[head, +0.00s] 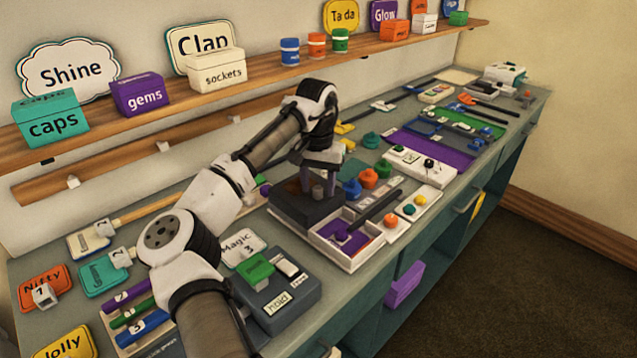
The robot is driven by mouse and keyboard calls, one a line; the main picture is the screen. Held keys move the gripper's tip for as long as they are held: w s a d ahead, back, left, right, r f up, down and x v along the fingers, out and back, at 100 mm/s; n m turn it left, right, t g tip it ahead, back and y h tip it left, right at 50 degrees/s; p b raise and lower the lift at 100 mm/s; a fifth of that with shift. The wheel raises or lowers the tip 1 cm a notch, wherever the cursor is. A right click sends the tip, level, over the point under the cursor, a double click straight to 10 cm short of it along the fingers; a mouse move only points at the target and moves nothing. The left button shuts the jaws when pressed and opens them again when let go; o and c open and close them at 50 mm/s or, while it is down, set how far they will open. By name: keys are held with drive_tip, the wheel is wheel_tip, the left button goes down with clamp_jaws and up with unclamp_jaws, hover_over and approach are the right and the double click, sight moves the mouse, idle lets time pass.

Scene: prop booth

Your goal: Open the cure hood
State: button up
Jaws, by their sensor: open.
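The dark grey box (288,217), which I take to be the cure hood, stands mid-bench at the back of a white tray (350,262). It looks closed, though my arm hides part of it. A small grey knob (318,193) stands on its top. My gripper (318,187) points down over the box, open, with one finger on each side of the knob. I cannot tell whether the fingers touch it. The tray's front part has a purple floor (358,236) with a small dark purple piece on it. A dark bar (382,205) slants above the tray's right side.
A grey unit labelled hold (287,318) with a green block stands nearer. Blue, orange and teal knobbed pieces (369,178) stand just right of the box. A wooden shelf (120,128) with labelled boxes runs along the wall. The bench front edge faces open floor (480,290).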

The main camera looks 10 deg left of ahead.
wheel_tip(320, 180, up, 14)
drive_tip(key=b, duration=0.1)
idle(0.4)
drive_tip(key=shift+a+f, duration=0.1)
drive_tip(key=shift+f, duration=0.1)
